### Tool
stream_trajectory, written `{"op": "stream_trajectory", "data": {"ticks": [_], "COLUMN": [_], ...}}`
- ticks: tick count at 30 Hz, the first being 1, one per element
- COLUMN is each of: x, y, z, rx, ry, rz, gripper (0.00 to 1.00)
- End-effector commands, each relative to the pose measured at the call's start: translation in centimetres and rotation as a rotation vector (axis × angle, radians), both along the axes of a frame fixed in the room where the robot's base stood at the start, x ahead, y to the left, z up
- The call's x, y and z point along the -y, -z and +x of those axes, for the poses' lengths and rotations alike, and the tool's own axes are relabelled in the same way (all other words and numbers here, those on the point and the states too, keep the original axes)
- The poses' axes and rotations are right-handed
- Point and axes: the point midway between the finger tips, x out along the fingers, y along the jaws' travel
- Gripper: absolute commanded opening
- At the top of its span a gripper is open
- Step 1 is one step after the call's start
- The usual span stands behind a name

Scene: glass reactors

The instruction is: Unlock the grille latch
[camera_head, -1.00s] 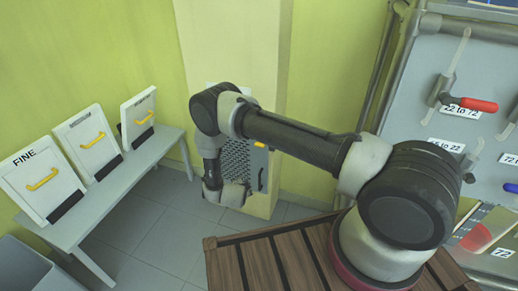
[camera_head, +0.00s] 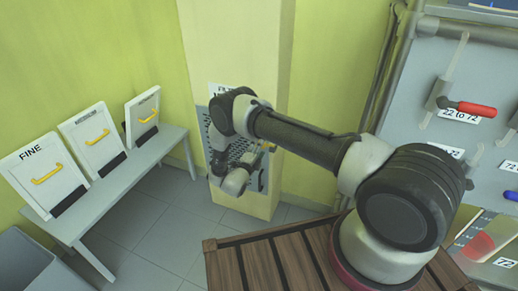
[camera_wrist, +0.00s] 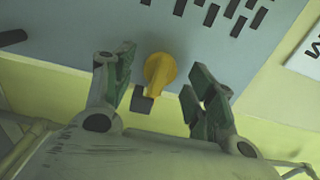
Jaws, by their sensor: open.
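The grille (camera_head: 245,153) is a grey perforated panel on the pale column, largely hidden behind my arm in the head view. In the wrist view the grille panel (camera_wrist: 205,50) fills the upper part, with dark slots. The yellow latch knob (camera_wrist: 160,70) sits near the panel's edge, with a small dark block (camera_wrist: 141,102) beside it. My gripper (camera_wrist: 157,82) is open, with one finger on each side of the latch. No contact with the latch is visible. In the head view my gripper (camera_head: 262,150) is in front of the grille, its fingers small and unclear.
A grey bench (camera_head: 135,178) on the left holds several white panels with yellow handles, one marked FINE. A grey bin (camera_head: 35,262) is at lower left. Tiled floor before the column is clear.

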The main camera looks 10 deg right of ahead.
Motion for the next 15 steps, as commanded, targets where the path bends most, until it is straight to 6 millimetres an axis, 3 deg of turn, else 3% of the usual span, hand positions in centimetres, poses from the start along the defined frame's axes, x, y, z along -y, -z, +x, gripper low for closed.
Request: {"op": "stream_trajectory", "data": {"ticks": [10, 15], "x": [0.43, 0.42], "y": [-0.02, -0.02], "z": [0.61, 0.6], "rx": [-0.001, -0.001], "ry": [0.0, -0.001], "rz": [-0.001, -0.001], "gripper": [0.56, 0.27]}}
